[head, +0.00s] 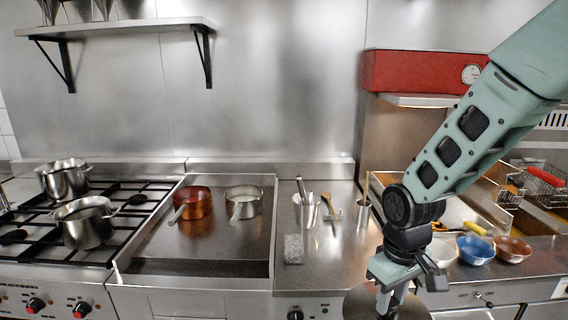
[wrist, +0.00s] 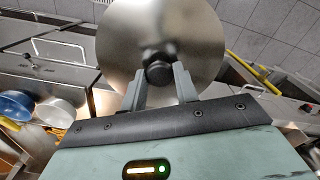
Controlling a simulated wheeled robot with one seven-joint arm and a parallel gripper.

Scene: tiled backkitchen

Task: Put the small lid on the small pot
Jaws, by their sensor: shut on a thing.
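My gripper (wrist: 158,84) is shut on the dark knob of a round steel lid (wrist: 150,30), which fills the upper middle of the wrist view. In the head view, my gripper (head: 386,292) is at the bottom right, and the lid (head: 360,304) shows below it, partly cut off by the picture edge. Two open steel pots stand on the gas stove at the left: a front pot (head: 88,230) and a rear pot (head: 66,183). I cannot tell surely which is the small one. My gripper is well to the right of both.
A copper pan (head: 194,204) and a steel pan (head: 243,205) stand on the griddle between the stove and my gripper. A utensil holder (head: 306,212), a grey block (head: 293,249) and bowls, including a blue one (head: 476,250), are on the counter. A shelf (head: 120,27) hangs above the stove.

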